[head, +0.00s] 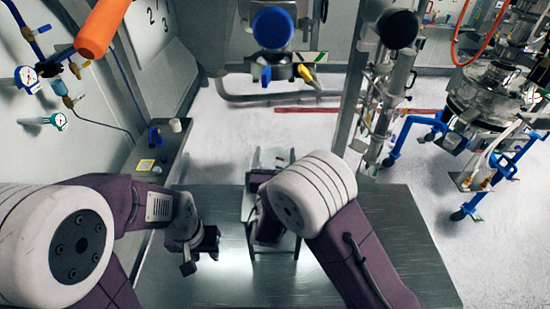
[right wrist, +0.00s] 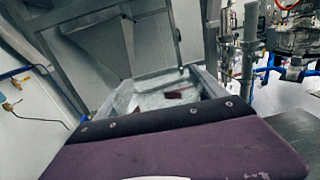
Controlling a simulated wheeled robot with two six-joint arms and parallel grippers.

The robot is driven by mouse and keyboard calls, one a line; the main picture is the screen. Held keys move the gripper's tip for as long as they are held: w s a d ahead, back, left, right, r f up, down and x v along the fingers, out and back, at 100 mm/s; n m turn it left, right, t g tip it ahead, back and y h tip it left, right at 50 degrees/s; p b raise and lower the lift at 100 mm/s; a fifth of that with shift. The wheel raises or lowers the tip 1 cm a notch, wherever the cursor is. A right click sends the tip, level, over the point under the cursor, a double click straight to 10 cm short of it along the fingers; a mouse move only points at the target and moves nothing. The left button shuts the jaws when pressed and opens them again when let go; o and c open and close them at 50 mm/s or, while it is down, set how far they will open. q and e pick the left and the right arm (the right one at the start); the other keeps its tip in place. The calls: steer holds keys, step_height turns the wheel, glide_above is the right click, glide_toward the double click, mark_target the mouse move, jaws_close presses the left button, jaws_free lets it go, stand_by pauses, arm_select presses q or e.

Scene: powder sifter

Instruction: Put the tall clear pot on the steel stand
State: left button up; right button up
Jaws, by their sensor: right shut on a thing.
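The tall clear pot (head: 273,157) shows only in part in the head view, behind my right arm's white joint. In the right wrist view its clear wall and rim (right wrist: 150,103) show just beyond my purple wrist. The steel stand (head: 249,206) is on the metal table, largely covered by my right arm, with its legs showing below. The pot is over or at the stand; I cannot tell whether they touch. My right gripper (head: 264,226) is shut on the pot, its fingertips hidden. My left gripper (head: 200,254) is open and empty above the table, left of the stand.
The metal table (head: 385,235) is bare to the right. A side ledge (head: 170,150) at the left holds a white cup (head: 175,125) and small items. A steel post (head: 352,90) rises behind the table. A blue-legged machine (head: 485,110) stands on the floor at the right.

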step_height(320, 180, down, 2)
steer(key=shift+w+p, duration=0.1)
steer(key=shift+p, duration=0.2)
steer(key=shift+a+f, duration=0.1)
steer(key=shift+f+b, duration=0.15)
steer(key=shift+b, duration=0.15)
steer(key=o, duration=1.5)
steer(key=shift+c, duration=0.2)
steer(key=o, duration=0.4)
arm_select(q)
steer(key=shift+w+r, duration=0.1)
steer(key=shift+r, duration=0.15)
steer(key=shift+r, duration=0.1)
